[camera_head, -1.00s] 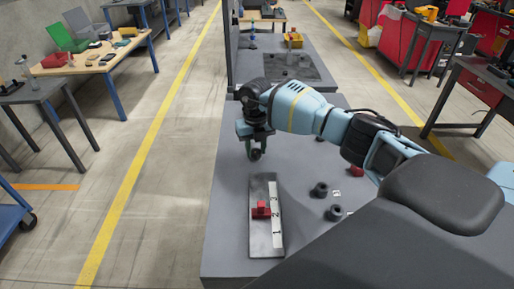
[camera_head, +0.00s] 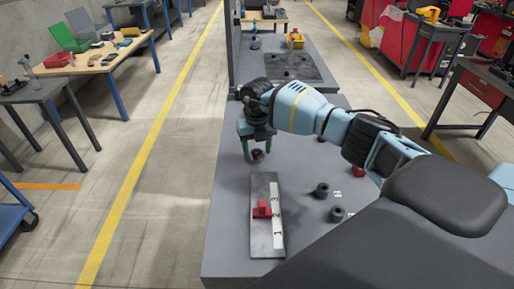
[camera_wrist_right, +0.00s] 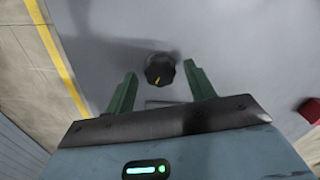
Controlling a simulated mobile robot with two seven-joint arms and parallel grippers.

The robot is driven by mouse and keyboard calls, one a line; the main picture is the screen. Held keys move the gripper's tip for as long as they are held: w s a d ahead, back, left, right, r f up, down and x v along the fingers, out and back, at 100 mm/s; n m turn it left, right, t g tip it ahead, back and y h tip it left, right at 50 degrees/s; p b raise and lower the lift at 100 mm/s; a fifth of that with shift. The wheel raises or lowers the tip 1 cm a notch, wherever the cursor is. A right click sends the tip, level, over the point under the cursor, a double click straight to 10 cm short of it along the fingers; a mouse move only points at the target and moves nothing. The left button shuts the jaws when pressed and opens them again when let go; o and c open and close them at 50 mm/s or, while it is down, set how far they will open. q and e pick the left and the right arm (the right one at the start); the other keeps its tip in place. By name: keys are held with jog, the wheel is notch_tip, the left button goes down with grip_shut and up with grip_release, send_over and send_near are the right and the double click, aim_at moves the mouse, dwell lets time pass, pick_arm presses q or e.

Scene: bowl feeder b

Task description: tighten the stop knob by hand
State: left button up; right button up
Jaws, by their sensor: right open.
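A dark round knob (camera_head: 257,155) with a yellow pointer mark stands on the grey bench just beyond the plate; it also shows in the right wrist view (camera_wrist_right: 159,71). My right gripper (camera_head: 255,151) is open above it, pointing down. In the right wrist view the knob appears centred between the two green fingers (camera_wrist_right: 160,74), with clear gaps on both sides. The height between fingertips and knob is hard to tell. A red stop (camera_head: 262,210) sits on a metal plate (camera_head: 263,243) beside a white strip numbered 1 to 3. My left gripper is out of view.
Two dark cylindrical pieces (camera_head: 321,190) (camera_head: 336,214) stand with small labels to the right of the plate. A red object (camera_head: 353,171) lies partly behind my right arm; a red block (camera_wrist_right: 311,112) shows at the wrist view's right. The bench's left side is clear.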

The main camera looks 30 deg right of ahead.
aim_at(257, 151)
notch_tip(257, 151, up, 8)
jog(key=shift+f, duration=0.1)
dwell(0.4)
dwell(0.4)
